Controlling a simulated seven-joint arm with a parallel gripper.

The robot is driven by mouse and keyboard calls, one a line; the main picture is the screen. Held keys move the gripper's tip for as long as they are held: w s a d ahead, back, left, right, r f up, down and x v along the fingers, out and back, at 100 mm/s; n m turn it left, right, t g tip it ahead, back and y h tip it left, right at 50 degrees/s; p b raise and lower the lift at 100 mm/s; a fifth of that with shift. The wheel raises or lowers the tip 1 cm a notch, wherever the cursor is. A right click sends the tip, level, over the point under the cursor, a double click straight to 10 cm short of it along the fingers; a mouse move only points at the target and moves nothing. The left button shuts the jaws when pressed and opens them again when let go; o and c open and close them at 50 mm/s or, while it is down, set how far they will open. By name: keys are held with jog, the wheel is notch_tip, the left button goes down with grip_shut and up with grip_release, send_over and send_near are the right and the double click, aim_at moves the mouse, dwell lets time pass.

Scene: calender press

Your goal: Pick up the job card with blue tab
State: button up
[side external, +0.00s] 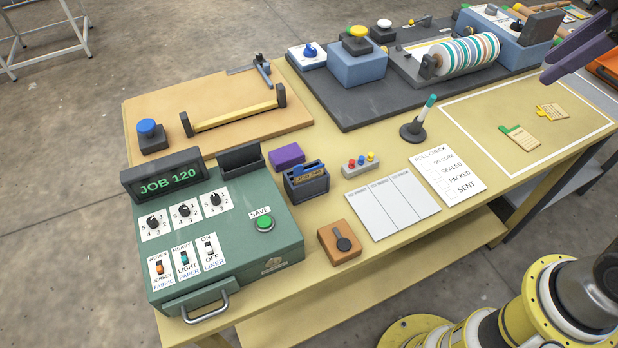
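A card with a blue tab (303,168) stands in a small dark open box (308,188) near the middle of the table, right of the green console. Its upper part shows tan with print above the box front; its lower part is hidden by the box. My gripper (550,75) appears as dark purple finger parts at the upper right edge, above the table and far from the box. It is cut off by the frame, so its opening and any contents are unclear.
A green-tab card (518,136) and a yellow-tab card (552,112) lie in the white-outlined area at right. Close to the box are a purple block (287,156), a button strip (361,165) and the console (225,235). A pen stand (413,131) rises between box and cards.

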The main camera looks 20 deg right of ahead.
jog(key=w+a+r+n+g, duration=0.1)
jog(key=w+a+r+n, duration=0.2)
jog(key=w, duration=0.4)
jog(key=n+g, duration=0.4)
jog(key=n, duration=0.4)
send_over(309, 178)
notch_tip(309, 178, down, 18)
jog(key=r, duration=0.1)
notch_tip(309, 178, down, 13)
jog(key=shift+f, duration=0.2)
grip_shut()
